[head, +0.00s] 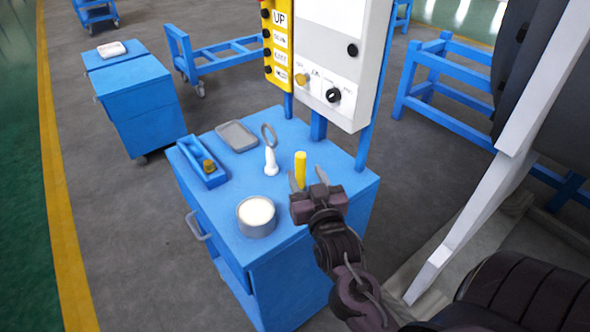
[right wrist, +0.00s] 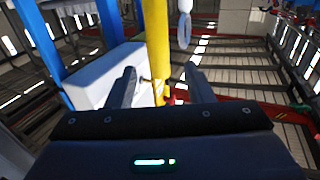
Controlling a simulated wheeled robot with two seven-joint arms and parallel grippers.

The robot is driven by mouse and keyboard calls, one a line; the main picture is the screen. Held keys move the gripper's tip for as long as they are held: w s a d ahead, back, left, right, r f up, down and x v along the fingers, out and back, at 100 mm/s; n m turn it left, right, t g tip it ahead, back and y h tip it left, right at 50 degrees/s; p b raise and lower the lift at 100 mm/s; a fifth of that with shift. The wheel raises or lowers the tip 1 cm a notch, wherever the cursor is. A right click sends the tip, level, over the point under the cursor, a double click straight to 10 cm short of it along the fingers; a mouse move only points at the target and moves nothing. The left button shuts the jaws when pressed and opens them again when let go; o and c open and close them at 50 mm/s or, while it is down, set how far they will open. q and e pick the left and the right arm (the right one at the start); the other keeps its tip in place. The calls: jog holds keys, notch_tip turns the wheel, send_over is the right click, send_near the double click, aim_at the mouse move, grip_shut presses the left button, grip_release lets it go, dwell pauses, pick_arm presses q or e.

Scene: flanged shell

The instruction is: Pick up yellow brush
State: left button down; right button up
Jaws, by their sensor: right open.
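The yellow brush (head: 300,163) shows as an upright yellow handle on the blue cabinet top (head: 335,163); its lower end is hidden by my gripper in the head view. My right gripper (head: 308,178) is open and empty, with its two fingers pointing at the brush from the near side. In the right wrist view the yellow handle (right wrist: 157,40) stands in line with the gap between the open fingers (right wrist: 160,85). I cannot tell whether the handle is inside the gap or just beyond it. My left gripper is not in view.
Left of the brush stand a white bottle-like object (head: 271,163) and a grey ring (head: 268,136). A round grey tin (head: 256,228), a grey tray (head: 236,136) and a blue holder (head: 198,170) share the top. A control panel (head: 340,60) rises behind.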

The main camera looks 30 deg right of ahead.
aim_at(302, 162)
jog(key=p+x, duration=0.1)
jog(key=x, duration=0.1)
jog(key=r+x, duration=0.1)
jog(key=x, duration=0.1)
jog(key=shift+w+p, duration=0.15)
jog(key=shift+p, duration=0.25)
jog(key=x, duration=0.2)
jog(key=shift+w+d+f, duration=0.1)
jog(key=shift+w+f, duration=0.15)
jog(key=shift+w+d+f, duration=0.1)
jog(key=shift+w, duration=0.15)
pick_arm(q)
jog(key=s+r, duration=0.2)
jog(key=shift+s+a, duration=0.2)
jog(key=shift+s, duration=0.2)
pick_arm(e)
grip_shut()
